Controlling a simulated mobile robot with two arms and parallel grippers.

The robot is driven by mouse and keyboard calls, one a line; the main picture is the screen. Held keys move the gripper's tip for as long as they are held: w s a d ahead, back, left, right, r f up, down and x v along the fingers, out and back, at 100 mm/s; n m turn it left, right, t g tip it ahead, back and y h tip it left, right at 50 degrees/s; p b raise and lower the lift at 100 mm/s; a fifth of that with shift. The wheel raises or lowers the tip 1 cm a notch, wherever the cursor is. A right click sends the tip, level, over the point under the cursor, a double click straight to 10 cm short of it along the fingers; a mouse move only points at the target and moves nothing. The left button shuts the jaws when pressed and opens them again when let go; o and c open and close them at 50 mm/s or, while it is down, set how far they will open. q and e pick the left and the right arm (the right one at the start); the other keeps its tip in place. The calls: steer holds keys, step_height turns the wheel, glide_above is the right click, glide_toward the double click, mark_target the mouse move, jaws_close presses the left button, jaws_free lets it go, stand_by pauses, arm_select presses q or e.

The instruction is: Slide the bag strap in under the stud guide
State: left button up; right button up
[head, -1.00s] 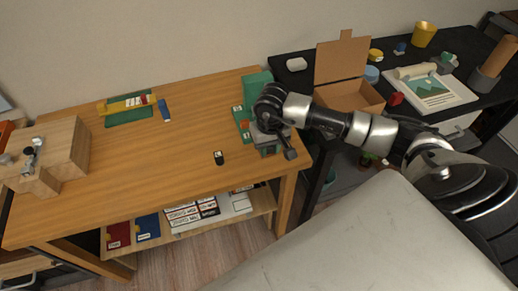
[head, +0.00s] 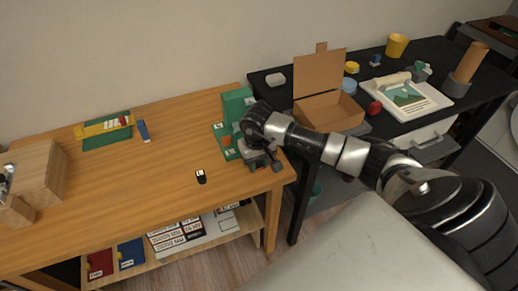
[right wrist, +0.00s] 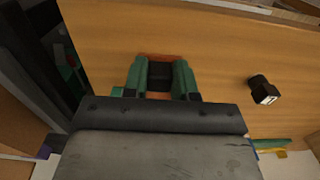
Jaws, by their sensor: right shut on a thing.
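My right gripper (head: 262,160) is at the right end of the wooden table, close against a green stand (head: 237,103) on a green base. In the right wrist view its two green-edged fingers (right wrist: 160,80) are shut on a small dark piece (right wrist: 160,72), which may be the bag strap; its shape is mostly hidden. An orange-red edge (right wrist: 157,56) shows just beyond the fingertips. An orange part (head: 227,141) sits on the green base and may belong to the stud guide; I cannot tell whether the strap is under it. My left gripper is out of view.
A small black block with a white label (head: 201,176) stands on the wooden table (head: 120,200). A yellow tool on a green mat (head: 108,140) lies at the back left. A wooden box (head: 42,170) is at the left. An open cardboard box (head: 330,110) stands on the black table.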

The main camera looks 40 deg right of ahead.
steer(key=shift+w+f, duration=0.25)
steer(key=shift+f, duration=0.1)
steer(key=shift+w+d+b, duration=0.2)
steer(key=shift+w+b, duration=0.2)
steer(key=shift+w, duration=0.3)
steer(key=shift+w+d+b, duration=0.15)
steer(key=shift+w+b, duration=0.15)
steer(key=shift+w, duration=0.35)
steer(key=shift+w+d+b, duration=0.15)
steer(key=shift+w+b, duration=0.15)
steer(key=shift+w, duration=0.3)
steer(key=shift+w+d+f+b, duration=0.15)
steer(key=shift+w+d+b, duration=0.05)
steer(key=shift+w+b, duration=0.55)
steer(key=shift+w+d+b, duration=0.15)
steer(key=shift+w+b, duration=0.4)
steer(key=shift+b, duration=0.35)
steer(key=o, duration=1)
